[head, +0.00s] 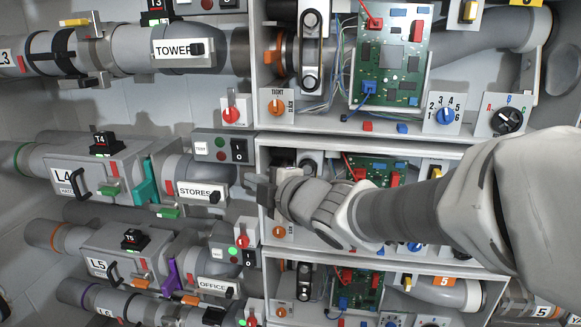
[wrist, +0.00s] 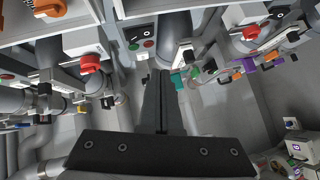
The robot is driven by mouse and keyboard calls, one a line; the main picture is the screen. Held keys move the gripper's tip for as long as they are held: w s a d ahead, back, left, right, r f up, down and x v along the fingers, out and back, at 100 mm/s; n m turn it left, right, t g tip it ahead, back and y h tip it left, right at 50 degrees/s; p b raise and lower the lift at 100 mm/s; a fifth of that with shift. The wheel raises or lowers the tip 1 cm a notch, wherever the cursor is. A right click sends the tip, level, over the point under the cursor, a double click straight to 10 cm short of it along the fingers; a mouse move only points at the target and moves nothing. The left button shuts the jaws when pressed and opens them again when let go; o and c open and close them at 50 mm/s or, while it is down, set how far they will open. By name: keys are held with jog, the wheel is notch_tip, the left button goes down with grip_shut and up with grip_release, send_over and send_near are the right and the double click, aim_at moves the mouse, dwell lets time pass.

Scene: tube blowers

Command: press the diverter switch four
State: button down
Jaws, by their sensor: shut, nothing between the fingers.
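The row marked L4 (head: 66,175) and STORES (head: 194,192) has a grey switch box (head: 209,139) with a black rocker (head: 239,150) and small coloured buttons. I cannot read a "diverter four" label on it. My gripper (head: 262,190) is shut and empty, just below and right of that box, in front of the shelf's left edge. In the wrist view, my shut fingers (wrist: 162,75) point away from the camera. A box with a dark switch and red and green buttons (wrist: 142,38) shows beyond their tips. I see no contact with a switch.
A red knob (head: 231,114) and orange knobs (head: 276,104) sit close around my gripper. Another rocker (head: 249,258) is in the OFFICE row below. Shelves with circuit boards (head: 391,55) stand right, partly behind my arm. Pipes crowd the left; open floor (wrist: 225,115) shows in the wrist view.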

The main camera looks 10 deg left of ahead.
jog(key=shift+f+v, duration=0.15)
jog(key=shift+v, duration=0.5)
jog(key=shift+f+v, duration=0.15)
jog(key=shift+v, duration=0.5)
jog(key=s+d+f+m+h, duration=0.1)
jog(key=s+d+m+h, duration=0.1)
jog(key=d+m+h, duration=0.45)
jog(key=s+d+f+m+h, duration=0.1)
jog(key=s+d+m+h, duration=0.15)
jog(key=d+m, duration=0.7)
jog(key=s+d+f+m+g+h, duration=0.1)
jog(key=s+d+f+m+g, duration=0.25)
jog(key=s, duration=0.35)
jog(key=s+d+f+m+g+h, duration=0.1)
jog(key=s+d+f+m+g, duration=0.1)
jog(key=s+d+m, duration=0.45)
notch_tip(320, 180, up, 16)
jog(key=s+a+n+p, duration=0.1)
jog(key=n+p, duration=0.1)
jog(key=p, duration=1.4)
jog(key=shift+s+a+f+y, duration=0.25)
jog(key=shift+a+y, duration=0.05)
jog(key=shift+a, duration=0.05)
jog(key=shift+a, duration=0.1)
